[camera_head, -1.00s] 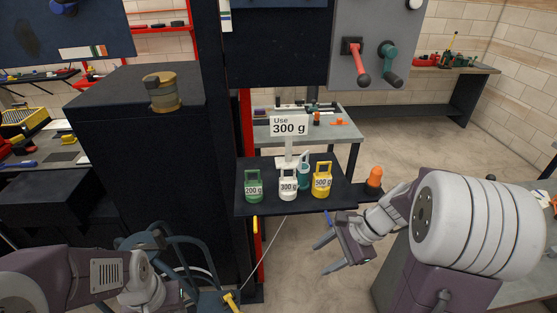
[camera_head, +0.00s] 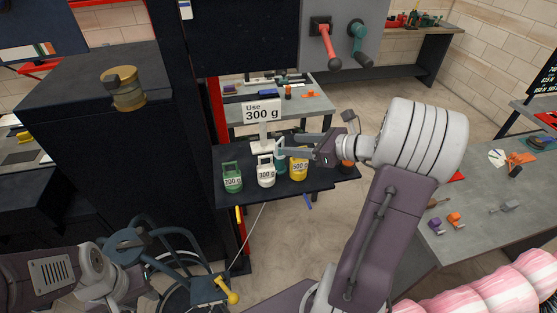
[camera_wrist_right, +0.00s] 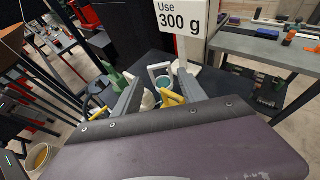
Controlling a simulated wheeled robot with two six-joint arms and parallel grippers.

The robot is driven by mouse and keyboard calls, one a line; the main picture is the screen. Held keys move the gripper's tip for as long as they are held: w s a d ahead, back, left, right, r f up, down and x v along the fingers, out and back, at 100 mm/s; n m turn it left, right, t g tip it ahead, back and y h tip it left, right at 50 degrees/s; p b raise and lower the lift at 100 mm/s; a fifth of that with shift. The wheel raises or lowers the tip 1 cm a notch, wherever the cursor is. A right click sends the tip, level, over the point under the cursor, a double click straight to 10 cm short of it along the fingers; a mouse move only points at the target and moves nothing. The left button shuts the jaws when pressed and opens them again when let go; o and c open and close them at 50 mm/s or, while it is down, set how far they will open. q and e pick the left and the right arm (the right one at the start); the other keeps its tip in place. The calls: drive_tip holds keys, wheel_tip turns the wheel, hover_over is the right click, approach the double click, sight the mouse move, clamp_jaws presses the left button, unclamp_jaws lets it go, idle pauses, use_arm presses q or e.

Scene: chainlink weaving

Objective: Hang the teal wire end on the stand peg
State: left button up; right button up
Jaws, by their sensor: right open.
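A thin pale wire (camera_head: 247,239) runs from the shelf's front down to a yellow handle. My right gripper (camera_head: 284,144) is open above the weights. No peg is clearly identifiable.
A white post bears a "Use 300 g" sign (camera_head: 262,112) behind the weights, close to my right gripper. A green 200 g weight (camera_head: 232,179) stands at left. A blue tubular frame (camera_head: 160,252) is beside my left arm. A grey table (camera_head: 485,215) is at right.

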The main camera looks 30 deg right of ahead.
drive_tip(key=p+x, duration=0.1)
drive_tip(key=x, duration=0.3)
drive_tip(key=shift+w+f, duration=0.1)
clamp_jaws()
drive_tip(key=shift+d, duration=0.1)
wheel_tip(320, 180, up, 10)
drive_tip(key=shift+b, duration=0.45)
drive_tip(key=c, duration=0.6)
unclamp_jaws()
clamp_jaws()
